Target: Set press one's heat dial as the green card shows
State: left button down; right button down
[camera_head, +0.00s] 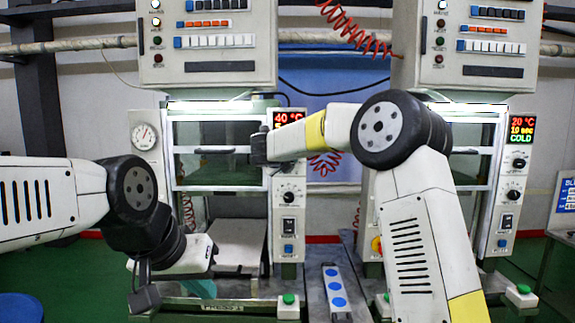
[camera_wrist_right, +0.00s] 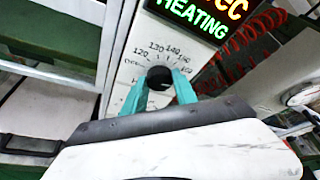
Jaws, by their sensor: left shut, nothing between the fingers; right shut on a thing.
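Press one (camera_head: 289,240) stands left of centre in the head view, with a "PRESS 1" label (camera_head: 222,307) at its base. Its display (camera_head: 289,117) reads 40 °C in red; the right wrist view shows "HEATING" in green on a display (camera_wrist_right: 200,20). My right gripper (camera_wrist_right: 158,88) has its teal fingers shut around the black heat dial (camera_wrist_right: 159,77), amid a printed scale with 120 to 160 legible. My right arm covers this dial in the head view. My left gripper (camera_head: 200,288) is low before press one, shut and empty, partly hidden by its wrist. I see no green card.
Press two (camera_head: 513,180) stands to the right, its display reading 20 °C, 10 sec, COLD. A second knob (camera_head: 288,197) and switches sit below on press one's panel. A strip with blue discs (camera_head: 337,290) lies between the presses. Green buttons (camera_head: 288,299) line the front.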

jog(key=shift+d+f+m+y, duration=0.15)
jog(key=shift+m+y, duration=0.35)
jog(key=shift+m, duration=0.3)
jog(key=c, duration=1)
grip_release()
jog(key=shift+o, duration=0.2)
jog(key=v, duration=0.8)
jog(key=shift+w, duration=0.1)
